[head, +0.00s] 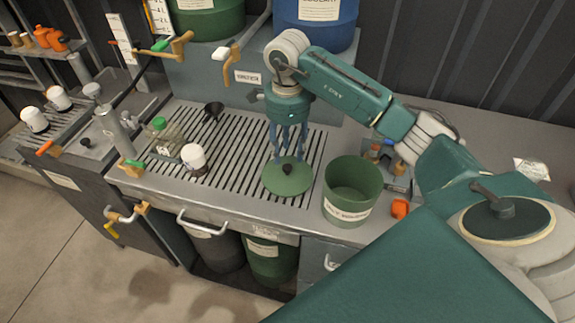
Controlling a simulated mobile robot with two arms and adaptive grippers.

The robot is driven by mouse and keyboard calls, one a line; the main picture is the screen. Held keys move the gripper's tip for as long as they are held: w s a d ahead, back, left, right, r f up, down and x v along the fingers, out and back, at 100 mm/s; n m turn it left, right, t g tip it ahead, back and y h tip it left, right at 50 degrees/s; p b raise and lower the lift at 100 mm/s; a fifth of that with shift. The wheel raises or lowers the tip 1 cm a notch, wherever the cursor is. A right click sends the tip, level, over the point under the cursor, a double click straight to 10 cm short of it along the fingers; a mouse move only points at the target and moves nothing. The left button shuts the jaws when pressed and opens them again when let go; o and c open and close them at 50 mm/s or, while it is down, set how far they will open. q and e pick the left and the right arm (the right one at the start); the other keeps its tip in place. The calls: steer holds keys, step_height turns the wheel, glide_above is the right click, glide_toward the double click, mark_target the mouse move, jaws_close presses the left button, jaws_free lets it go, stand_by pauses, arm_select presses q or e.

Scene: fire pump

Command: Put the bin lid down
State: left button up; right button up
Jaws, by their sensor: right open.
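The round green bin lid (278,180) with a dark knob (288,169) lies on the slatted grate of the counter, near its front edge. My right gripper (287,158) is above the lid, pointing down, with its fingers open on either side near the knob. I cannot tell whether the fingers touch the lid. The open green bin (348,192) with a pale label stands just right of the lid, without a cover. My left gripper is not in view.
An orange object (400,208) lies right of the bin. Large green and blue drums stand behind.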

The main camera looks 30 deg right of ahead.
mark_target(288, 167)
step_height(288, 167, up, 5)
steer(key=shift+b, duration=0.4)
stand_by(0.3)
